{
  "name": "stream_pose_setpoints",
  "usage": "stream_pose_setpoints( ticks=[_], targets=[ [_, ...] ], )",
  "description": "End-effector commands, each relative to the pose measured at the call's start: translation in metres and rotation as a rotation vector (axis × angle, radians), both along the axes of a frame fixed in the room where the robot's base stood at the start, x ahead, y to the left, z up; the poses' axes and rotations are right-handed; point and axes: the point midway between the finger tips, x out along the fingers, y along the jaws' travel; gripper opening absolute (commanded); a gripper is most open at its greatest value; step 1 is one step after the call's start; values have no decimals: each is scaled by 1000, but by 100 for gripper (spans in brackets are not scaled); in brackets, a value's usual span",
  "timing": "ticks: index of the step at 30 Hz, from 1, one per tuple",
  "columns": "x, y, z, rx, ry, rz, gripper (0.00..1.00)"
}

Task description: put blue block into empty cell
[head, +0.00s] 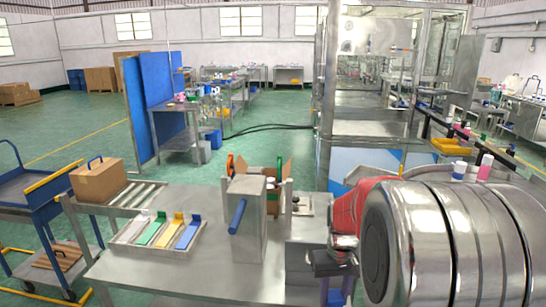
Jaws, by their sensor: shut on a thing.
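My gripper (328,284) is at the lower right, beside the right end of the steel table (190,276), pointing down. It is shut on a blue piece, taken as the blue block (336,297), which shows only partly at its tips; the bottom of the picture is close below. A shallow tray (127,242) lies on the table at the left, well away from my gripper. It holds a white strip (135,225), a green strip (153,232), a yellow strip (170,233) and a blue strip (187,236). I cannot make out an empty cell.
A grey box with a blue bar (237,216) stands mid-table, between the tray and my gripper. A carton (98,178) sits on rollers behind the tray. A blue cart (40,197) stands at the left. The table front is bare.

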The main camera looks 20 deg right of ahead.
Motion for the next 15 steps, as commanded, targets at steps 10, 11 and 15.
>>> stream_pose_setpoints(
  ticks=[10,11,15],
  targets=[
    [51,93,-76,2,5,140,13],
    [56,101,-83,2,5,151,13],
    [78,140,-114,2,5,207,13]
  ],
)
